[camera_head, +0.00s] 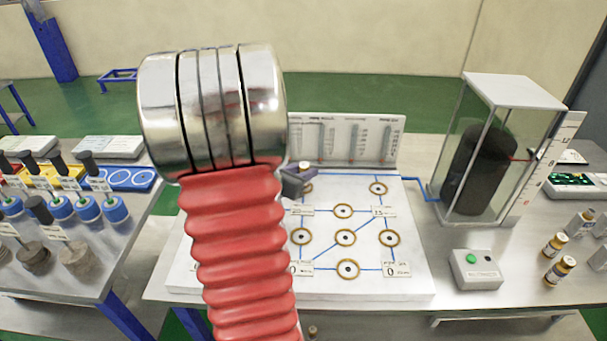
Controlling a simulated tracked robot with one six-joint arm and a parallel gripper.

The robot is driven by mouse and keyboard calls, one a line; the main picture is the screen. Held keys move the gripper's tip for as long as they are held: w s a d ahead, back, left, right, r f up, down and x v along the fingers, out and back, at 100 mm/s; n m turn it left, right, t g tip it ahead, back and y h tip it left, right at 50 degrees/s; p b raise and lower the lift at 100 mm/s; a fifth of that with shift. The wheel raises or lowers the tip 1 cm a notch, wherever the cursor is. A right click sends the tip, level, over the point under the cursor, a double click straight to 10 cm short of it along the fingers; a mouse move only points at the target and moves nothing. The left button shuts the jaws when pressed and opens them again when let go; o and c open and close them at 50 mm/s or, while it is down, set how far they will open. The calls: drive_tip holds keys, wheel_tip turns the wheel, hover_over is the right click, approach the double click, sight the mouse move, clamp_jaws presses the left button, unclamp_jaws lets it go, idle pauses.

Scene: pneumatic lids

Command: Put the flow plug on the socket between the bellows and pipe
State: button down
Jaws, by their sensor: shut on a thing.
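My gripper (296,181) shows only in part, as a dark piece beside my arm at the upper left of the white socket board (420,285). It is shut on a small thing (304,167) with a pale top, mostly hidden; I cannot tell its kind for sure. The board has several brass-ringed sockets joined by blue lines, such as the top right socket (378,188) and the middle one (345,238). The black bellows (473,172) stands in a clear case at the right. A blue pipe (418,184) runs from the board to the case.
A gauge panel (352,140) stands behind the board. A green-button box (476,270) and small brown bottles (560,269) are at the right. The left table (75,282) holds several black-handled plugs and blue holders. My red arm covers the board's left part.

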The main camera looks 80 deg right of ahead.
drive_tip(key=shift+f, duration=0.3)
drive_tip(key=c, duration=1.4)
unclamp_jaws()
drive_tip(key=shift+f, duration=0.15)
drive_tip(key=shift+a+r, duration=0.2)
drive_tip(key=v, duration=1.1)
drive_tip(key=shift+a, duration=0.3)
drive_tip(key=shift+w+r, duration=0.15)
